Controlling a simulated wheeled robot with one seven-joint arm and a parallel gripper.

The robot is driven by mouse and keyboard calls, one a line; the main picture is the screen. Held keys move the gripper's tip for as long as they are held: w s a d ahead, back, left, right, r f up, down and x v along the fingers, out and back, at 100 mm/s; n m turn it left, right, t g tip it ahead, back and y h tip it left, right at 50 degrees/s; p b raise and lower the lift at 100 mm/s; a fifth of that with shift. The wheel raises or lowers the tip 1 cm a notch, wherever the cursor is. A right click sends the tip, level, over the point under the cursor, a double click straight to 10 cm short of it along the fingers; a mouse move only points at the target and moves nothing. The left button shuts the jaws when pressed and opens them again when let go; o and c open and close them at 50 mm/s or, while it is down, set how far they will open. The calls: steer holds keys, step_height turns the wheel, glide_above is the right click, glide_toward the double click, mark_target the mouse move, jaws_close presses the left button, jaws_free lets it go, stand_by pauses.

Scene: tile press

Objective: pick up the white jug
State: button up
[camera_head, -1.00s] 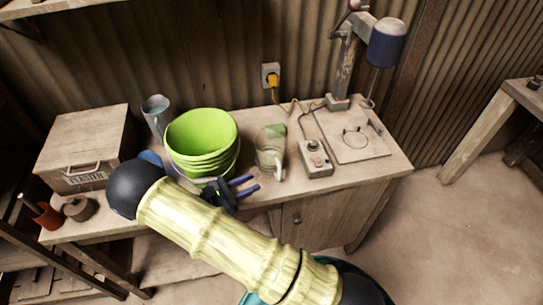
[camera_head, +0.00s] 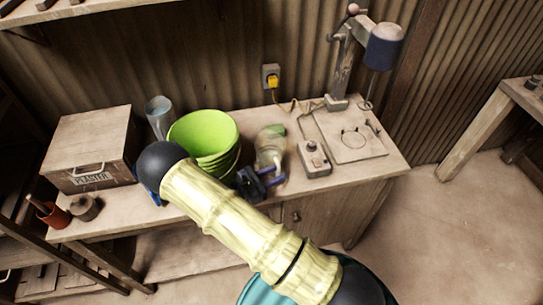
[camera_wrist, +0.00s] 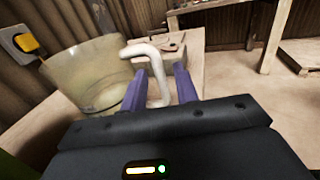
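The white jug (camera_head: 268,150) stands on the workbench, right of the green bowls. It looks cloudy and whitish with a green patch near its rim. In the wrist view the jug (camera_wrist: 92,72) is at the left, with its white handle (camera_wrist: 152,58) toward me. My gripper (camera_head: 277,180) is at the jug's handle side. In the wrist view my gripper (camera_wrist: 160,84) is open, its two purple fingers apart with the lower part of the handle showing between them. I cannot tell whether either finger touches the handle.
A stack of green bowls (camera_head: 207,133) stands close left of the jug. A grey switch box (camera_head: 314,158) is close on its right, with a drill press (camera_head: 343,75) behind. A grey cup (camera_head: 159,115) and a plaster box (camera_head: 92,148) are farther left.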

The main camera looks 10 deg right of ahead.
steer(key=shift+x, duration=0.85)
jaws_close()
